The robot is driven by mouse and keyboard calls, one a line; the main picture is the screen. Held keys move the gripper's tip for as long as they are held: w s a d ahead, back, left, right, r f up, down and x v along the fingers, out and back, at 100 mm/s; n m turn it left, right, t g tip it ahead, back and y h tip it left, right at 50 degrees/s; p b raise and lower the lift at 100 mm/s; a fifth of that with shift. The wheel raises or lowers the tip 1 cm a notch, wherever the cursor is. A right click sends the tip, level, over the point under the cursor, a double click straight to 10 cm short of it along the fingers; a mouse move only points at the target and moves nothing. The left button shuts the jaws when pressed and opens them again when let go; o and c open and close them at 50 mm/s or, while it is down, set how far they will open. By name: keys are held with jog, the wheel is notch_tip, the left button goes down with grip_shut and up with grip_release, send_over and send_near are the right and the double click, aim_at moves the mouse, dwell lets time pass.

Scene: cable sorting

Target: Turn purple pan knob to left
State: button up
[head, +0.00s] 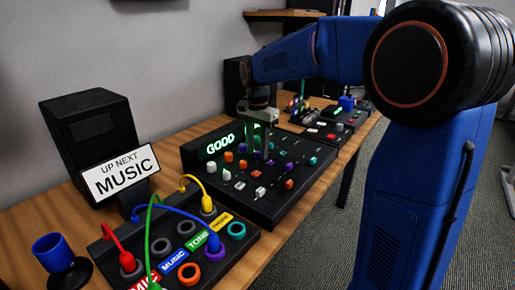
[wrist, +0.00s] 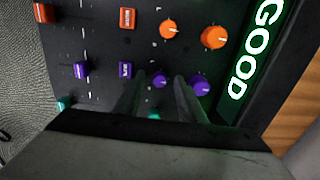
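The mixer panel (wrist: 105,50) carries a small purple knob (wrist: 159,81) with a pale pointer mark. A larger purple knob (wrist: 200,87) sits to its right in the wrist view. I take the smaller one as the pan knob, but its label is not readable. My gripper (wrist: 159,90) has its two fingers apart, one on each side of the smaller purple knob, with gaps showing. In the head view my gripper (head: 261,152) points down over the mixer, and its fingers hide part of the purple column.
The mixer's lit display (head: 222,142) reads GOOD. A patch box with cables (head: 172,245), a MUSIC sign (head: 120,173), a speaker (head: 92,140) and a blue cup (head: 52,252) stand at left.

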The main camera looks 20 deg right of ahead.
grip_shut()
jog(key=n, duration=0.4)
jog(key=shift+n, duration=0.4)
jog(key=n, duration=0.4)
jog(key=shift+n, duration=0.3)
jog(key=n, duration=0.4)
jog(key=shift+n, duration=2.2)
